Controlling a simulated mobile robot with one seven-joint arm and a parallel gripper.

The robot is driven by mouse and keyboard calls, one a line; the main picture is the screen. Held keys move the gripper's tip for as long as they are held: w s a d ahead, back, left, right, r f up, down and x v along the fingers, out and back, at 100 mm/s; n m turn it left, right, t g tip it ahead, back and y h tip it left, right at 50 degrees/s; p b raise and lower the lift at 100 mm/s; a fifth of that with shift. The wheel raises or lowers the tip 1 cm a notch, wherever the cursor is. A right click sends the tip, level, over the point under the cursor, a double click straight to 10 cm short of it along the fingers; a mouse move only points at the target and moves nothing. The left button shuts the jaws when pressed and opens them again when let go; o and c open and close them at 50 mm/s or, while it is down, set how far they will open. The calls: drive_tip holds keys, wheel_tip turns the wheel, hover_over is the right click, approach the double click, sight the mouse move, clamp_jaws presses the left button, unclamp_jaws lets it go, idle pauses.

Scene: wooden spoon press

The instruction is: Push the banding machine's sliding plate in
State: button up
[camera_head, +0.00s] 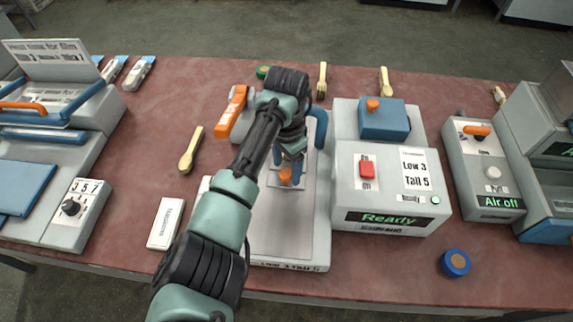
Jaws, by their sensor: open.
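The machine in the middle, which looks like the banding machine, has a pale grey bed (262,262) and a control box (388,180) with a red button and a green "Ready" display. A small pale plate (286,183) with an orange knob (287,176) lies on the bed; it appears to be the sliding plate. A blue arch (321,128) stands behind it. My arm reaches in from the bottom. My gripper (288,163) is open, pointing down just behind or above the knob. The wrist partly hides it, and I cannot tell whether it touches the knob.
A blue block with an orange knob (385,119) sits behind the control box. A wooden spoon (190,149) and a white box (166,223) lie left. An "Air off" unit (484,170) stands right.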

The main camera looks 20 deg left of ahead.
drive_tip(key=shift+r, duration=0.1)
wheel_tip(320, 180, up, 13)
idle(0.5)
idle(0.3)
drive_tip(key=w+d+r+t+h+p, duration=0.1)
drive_tip(key=w+d+r+t, duration=0.85)
drive_tip(key=d+r, duration=0.35)
drive_tip(key=d+r+t+h, duration=0.1)
drive_tip(key=d+r+t, duration=0.4)
drive_tip(key=r, duration=0.7)
drive_tip(key=s+a+r+n+t+y+p, duration=0.1)
drive_tip(key=s+r+n+t, duration=0.4)
drive_tip(key=s+r+t, duration=0.8)
drive_tip(key=s+a+r+y, duration=0.1)
drive_tip(key=s+r, duration=0.8)
drive_tip(key=r, duration=0.1)
drive_tip(key=shift+r+n, duration=0.35)
drive_tip(key=shift+n, duration=0.05)
